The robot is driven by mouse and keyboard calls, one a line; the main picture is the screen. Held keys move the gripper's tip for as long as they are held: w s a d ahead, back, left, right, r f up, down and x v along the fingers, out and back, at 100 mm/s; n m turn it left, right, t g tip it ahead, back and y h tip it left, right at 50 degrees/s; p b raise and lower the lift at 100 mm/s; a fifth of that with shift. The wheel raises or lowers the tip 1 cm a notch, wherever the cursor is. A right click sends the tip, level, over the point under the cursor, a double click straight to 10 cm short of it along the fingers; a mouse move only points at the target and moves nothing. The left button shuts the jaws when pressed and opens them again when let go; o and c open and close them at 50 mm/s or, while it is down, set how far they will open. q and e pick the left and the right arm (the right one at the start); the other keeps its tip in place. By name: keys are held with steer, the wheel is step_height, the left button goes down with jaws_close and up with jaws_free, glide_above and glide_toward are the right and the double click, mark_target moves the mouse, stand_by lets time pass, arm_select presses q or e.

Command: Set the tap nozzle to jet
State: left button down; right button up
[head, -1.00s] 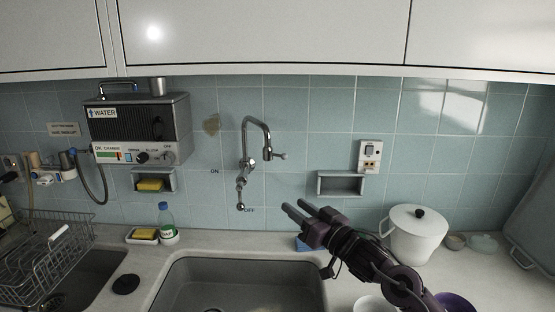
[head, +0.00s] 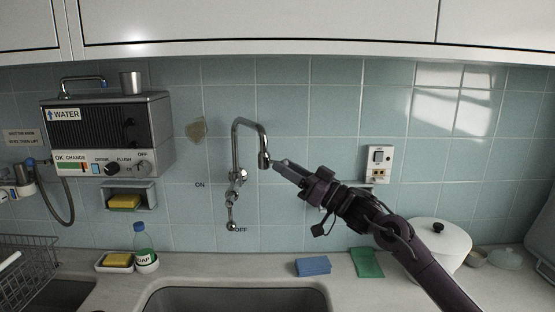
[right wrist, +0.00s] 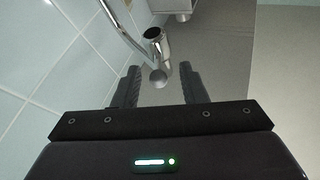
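The chrome tap (head: 237,150) is on the tiled wall above the sink, its curved spout ending in a downward nozzle (head: 264,160). My right gripper (head: 281,168) is just right of the nozzle, at about its height. In the right wrist view its two fingers (right wrist: 159,88) are open, with nothing clasped between them. The nozzle (right wrist: 155,36) shows there just beyond the fingertips, with a rounded chrome end (right wrist: 159,78) near the gap; contact cannot be told. The nozzle's setting cannot be read. My left gripper is not in view.
A water heater (head: 105,135) hangs left of the tap. The sink (head: 235,298) lies below. A blue sponge (head: 313,265), green cloth (head: 366,262) and white pot (head: 455,240) are on the counter at right. A soap bottle (head: 141,237) stands at left. The wall cabinet (head: 260,25) hangs overhead.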

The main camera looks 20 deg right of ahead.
steer(key=x, duration=0.2)
steer(key=shift+w+a, duration=0.1)
steer(key=shift+w, duration=0.25)
steer(key=shift+w+a+r+p, duration=0.1)
steer(key=shift+a+r+p, duration=0.05)
steer(key=shift+a+p, duration=0.15)
steer(key=c, duration=0.8)
